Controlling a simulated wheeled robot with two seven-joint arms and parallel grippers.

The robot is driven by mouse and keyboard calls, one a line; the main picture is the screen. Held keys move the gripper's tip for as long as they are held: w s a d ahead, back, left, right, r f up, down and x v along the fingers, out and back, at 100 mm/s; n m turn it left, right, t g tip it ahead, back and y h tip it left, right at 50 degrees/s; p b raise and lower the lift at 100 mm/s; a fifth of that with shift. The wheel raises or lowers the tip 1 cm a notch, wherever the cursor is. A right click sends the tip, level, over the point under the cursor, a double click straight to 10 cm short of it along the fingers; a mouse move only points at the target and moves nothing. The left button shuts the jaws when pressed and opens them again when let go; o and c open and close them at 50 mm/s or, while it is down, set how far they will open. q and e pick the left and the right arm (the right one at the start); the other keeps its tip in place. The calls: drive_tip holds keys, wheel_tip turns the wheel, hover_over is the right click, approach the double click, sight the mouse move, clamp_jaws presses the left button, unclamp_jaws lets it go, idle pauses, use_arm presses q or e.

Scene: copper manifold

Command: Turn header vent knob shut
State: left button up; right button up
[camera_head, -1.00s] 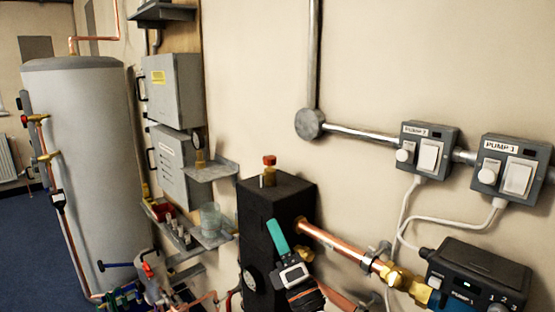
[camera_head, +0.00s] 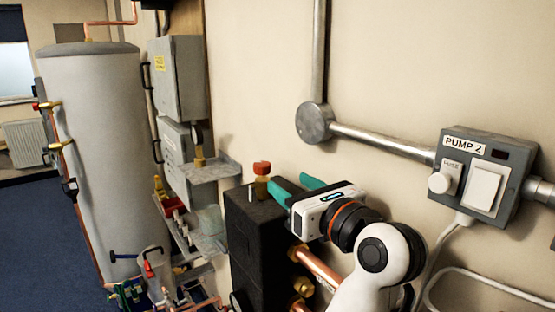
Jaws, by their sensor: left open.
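The header vent knob (camera_head: 262,168) is a small red cap on a brass vent body (camera_head: 261,186). It stands upright on top of the black header box (camera_head: 252,232), left of centre. My left gripper (camera_head: 289,180) is open, with two teal fingers pointing left toward the vent. The fingertips are just right of the vent and slightly below the red cap. I see no grip on the knob, and cannot tell whether the near finger touches the vent body. My right gripper is not in view.
Copper pipes (camera_head: 318,268) with brass fittings leave the header box at right, below my arm. A grey shelf (camera_head: 214,169) is left of the vent. The Pump 2 switch box (camera_head: 486,178) and conduit (camera_head: 375,140) are on the wall. Bare wall lies above the vent.

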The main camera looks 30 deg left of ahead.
sight(258, 164)
use_arm(q)
drive_tip(key=a, duration=0.1)
drive_tip(key=a+p, duration=0.1)
drive_tip(key=a, duration=0.1)
drive_tip(key=w+a+p, duration=0.1)
drive_tip(key=a, duration=0.1)
drive_tip(key=shift+a+r, duration=0.2)
drive_tip(key=shift+r, duration=0.2)
drive_tip(key=x, duration=0.2)
drive_tip(key=p+x, duration=0.1)
drive_tip(key=x, duration=0.1)
drive_tip(key=shift+w+a+f, duration=0.15)
drive_tip(key=shift+w, duration=0.3)
drive_tip(key=shift+w+a, duration=0.2)
drive_tip(key=shift+a, duration=0.4)
drive_tip(key=shift+w+a+f, duration=0.1)
drive_tip(key=shift+a, duration=0.05)
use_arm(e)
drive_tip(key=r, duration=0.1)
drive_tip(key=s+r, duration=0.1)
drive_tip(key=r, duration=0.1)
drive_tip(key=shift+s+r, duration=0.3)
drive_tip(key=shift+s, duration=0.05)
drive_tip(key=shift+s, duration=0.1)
use_arm(q)
drive_tip(key=c, duration=1)
drive_tip(key=shift+o, duration=0.2)
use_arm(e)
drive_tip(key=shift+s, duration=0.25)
